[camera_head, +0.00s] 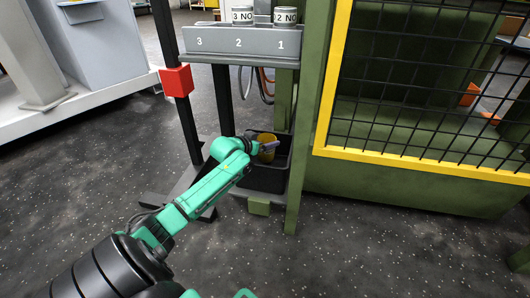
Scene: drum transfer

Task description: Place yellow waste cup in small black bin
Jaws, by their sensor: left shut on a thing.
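A yellow cup (266,140) shows at the end of my left arm. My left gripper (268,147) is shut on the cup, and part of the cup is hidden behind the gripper. The small black bin (266,180) stands low, below the grey numbered rack. The cup is at the bin's opening, over or inside its upper part; I cannot tell how deep. My right gripper is not in view.
A grey rack (240,46) numbered 3, 2, 1 holds two cans (285,16) above the bin. A green post (312,100) and a yellow-framed mesh guard (425,95) stand to the right. A red box (176,81) sits on a black post at left. The front floor is clear.

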